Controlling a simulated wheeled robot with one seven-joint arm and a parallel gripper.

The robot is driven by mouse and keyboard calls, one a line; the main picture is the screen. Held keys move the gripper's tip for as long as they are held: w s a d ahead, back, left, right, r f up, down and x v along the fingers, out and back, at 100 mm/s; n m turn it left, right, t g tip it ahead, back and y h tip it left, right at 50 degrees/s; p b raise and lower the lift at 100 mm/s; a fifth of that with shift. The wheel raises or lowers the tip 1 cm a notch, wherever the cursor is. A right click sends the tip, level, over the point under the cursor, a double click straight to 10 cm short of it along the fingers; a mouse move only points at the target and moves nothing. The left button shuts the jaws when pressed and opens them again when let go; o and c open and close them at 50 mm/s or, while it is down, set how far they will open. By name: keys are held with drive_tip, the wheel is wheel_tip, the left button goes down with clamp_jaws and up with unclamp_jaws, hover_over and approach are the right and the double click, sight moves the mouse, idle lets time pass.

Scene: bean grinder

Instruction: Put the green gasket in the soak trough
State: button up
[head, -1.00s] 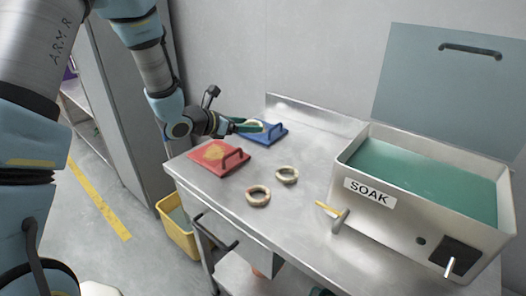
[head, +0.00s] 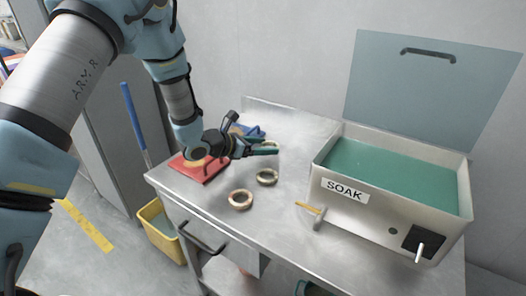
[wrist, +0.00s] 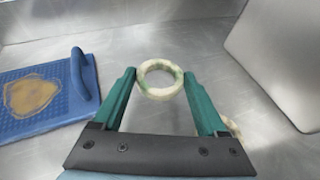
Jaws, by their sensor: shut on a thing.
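My gripper (head: 264,147) is shut on a cream ring with green patches, the green gasket (wrist: 145,85), held between the tips of its green fingers. In the head view the gasket is small and partly covered by the fingers. It is above the steel bench, left of the soak trough. The soak trough (head: 335,208) is a pale box labelled SOAK at the bench's right, with its lid up and green-teal liquid inside. Two other rings lie on the bench, one greenish (head: 267,178) and one tan (head: 240,200).
A red board (head: 205,172) and a blue board (wrist: 30,120) with handles lie at the bench's left. A yellow-handled hammer (head: 318,222) lies against the trough's front. The raised lid (head: 425,95) stands behind the trough. A yellow bin (head: 160,232) is on the floor.

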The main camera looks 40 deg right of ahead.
sight(263, 160)
wheel_tip(263, 160, down, 3)
drive_tip(key=shift+r+p, duration=0.15)
drive_tip(key=shift+p, duration=0.15)
drive_tip(key=shift+f+b, duration=0.25)
drive_tip(key=shift+b, duration=0.1)
drive_tip(key=o, duration=1.2)
drive_tip(key=shift+r, duration=0.1)
drive_tip(key=shift+o, duration=0.2)
drive_tip(key=shift+r+p, duration=0.3)
drive_tip(key=shift+p, duration=0.15)
drive_tip(key=b+v, duration=0.3)
drive_tip(key=v, duration=0.7)
drive_tip(key=shift+w+a+b, duration=0.15)
drive_tip(key=shift+a+b, duration=0.15)
drive_tip(key=shift+a+r, duration=0.25)
drive_tip(key=shift+a, duration=0.35)
